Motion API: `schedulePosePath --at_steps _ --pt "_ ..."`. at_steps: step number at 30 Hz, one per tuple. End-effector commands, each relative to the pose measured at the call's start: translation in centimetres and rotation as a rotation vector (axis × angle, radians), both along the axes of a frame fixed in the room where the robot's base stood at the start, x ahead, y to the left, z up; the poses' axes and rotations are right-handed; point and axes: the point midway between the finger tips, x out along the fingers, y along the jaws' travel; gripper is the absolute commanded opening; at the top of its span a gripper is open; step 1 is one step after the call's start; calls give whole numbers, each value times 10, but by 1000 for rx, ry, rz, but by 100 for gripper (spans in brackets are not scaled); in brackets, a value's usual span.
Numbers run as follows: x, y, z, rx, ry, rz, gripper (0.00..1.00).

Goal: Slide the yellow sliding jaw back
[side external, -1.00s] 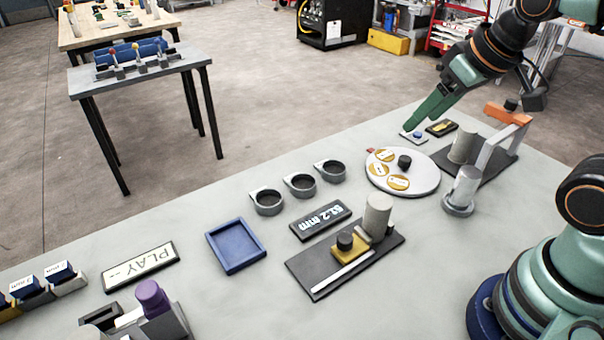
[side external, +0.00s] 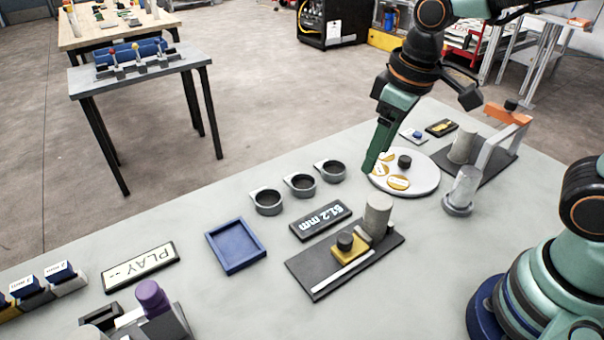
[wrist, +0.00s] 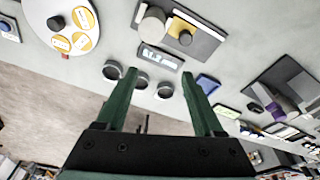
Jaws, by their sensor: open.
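The yellow sliding jaw (side external: 350,249) with a black knob (side external: 345,240) sits on a dark base plate (side external: 312,283) beside a pale rail. A grey cylinder (side external: 378,214) stands on the same plate, close to the jaw. In the wrist view the yellow jaw (wrist: 176,28) and the cylinder (wrist: 152,22) show near the top, beyond the fingertips. My gripper (side external: 370,172) hangs above the table by the left edge of the white disc, apart from the jaw. In the wrist view its green fingers (wrist: 160,80) are spread with nothing between them.
A display reading 61.2 mm (side external: 320,221) lies beside the plate. Several grey cups (side external: 301,186) stand between it and the table edge. The white disc (side external: 425,184) with yellow labels is at the right. A blue tray (side external: 209,248) lies left, with clear table around it.

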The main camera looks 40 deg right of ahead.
Motion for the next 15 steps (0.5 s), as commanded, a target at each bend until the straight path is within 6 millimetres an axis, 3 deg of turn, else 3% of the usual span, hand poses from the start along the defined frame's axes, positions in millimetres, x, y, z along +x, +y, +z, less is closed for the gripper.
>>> schedulePosePath --at_steps 1,6,15 --pt "0 13 -10 -15 43 52 69" --pt "-2 43 -33 -53 137 174 69" --pt "-5 57 -52 -72 181 230 69"
